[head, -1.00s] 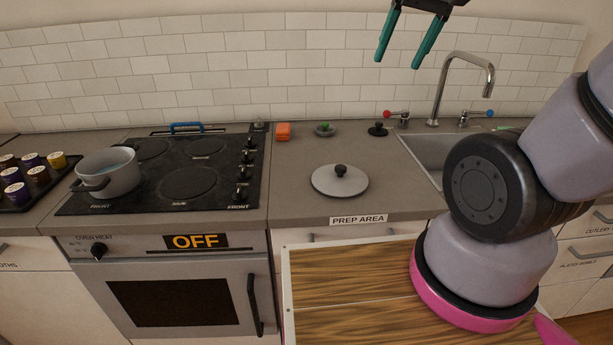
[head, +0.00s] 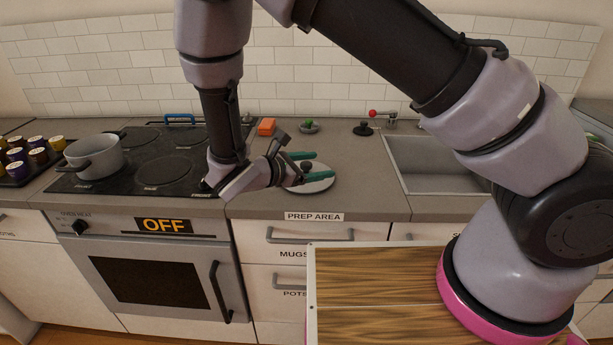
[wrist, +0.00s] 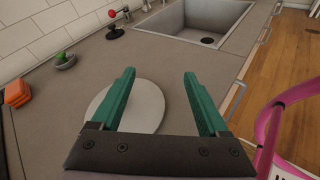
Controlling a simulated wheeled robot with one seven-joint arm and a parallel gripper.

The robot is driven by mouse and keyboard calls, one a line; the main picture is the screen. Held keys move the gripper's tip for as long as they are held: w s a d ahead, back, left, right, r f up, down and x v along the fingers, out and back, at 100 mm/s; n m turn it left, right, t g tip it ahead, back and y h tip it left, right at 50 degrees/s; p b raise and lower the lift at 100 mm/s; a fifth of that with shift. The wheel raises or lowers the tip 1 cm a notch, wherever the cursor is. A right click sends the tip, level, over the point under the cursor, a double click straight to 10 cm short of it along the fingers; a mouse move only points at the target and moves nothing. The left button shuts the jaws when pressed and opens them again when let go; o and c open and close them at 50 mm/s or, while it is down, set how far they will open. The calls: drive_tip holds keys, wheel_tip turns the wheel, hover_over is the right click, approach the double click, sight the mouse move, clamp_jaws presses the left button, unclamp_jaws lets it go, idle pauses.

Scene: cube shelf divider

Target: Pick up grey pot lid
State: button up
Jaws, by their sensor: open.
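The grey pot lid (head: 314,187) lies flat on the counter behind the PREP AREA label. It also shows as a pale disc in the wrist view (wrist: 149,104). My gripper (head: 322,166) reaches in from the left with its green fingers over the lid, apart and with nothing held between them. In the wrist view my gripper (wrist: 160,75) has the lid mostly under and beside its left finger, off-centre between the fingers. The lid's knob is hidden in the wrist view. I cannot tell whether a finger touches the lid.
A grey pot (head: 94,156) stands on the black stove (head: 165,170) at left. The sink (head: 436,163) is at right.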

sight(303, 168)
drive_tip(key=a+f+n+t+y, duration=0.1)
drive_tip(key=a+f+n+t, duration=0.1)
drive_tip(key=s+a+f+n+t+y, duration=0.1)
drive_tip(key=a+f+n+t, duration=0.1)
drive_tip(key=a+n, duration=0.1)
drive_tip(key=s+a+f+n+t+y, duration=0.1)
drive_tip(key=a+f+n+t, duration=0.1)
drive_tip(key=shift+s+a+n+t, duration=0.1)
drive_tip(key=shift+a+n+t, duration=0.25)
drive_tip(key=shift+n+t, duration=0.05)
drive_tip(key=x, duration=1)
drive_tip(key=shift+w+a+f, duration=0.1)
drive_tip(key=shift+w, duration=0.3)
clamp_jaws()
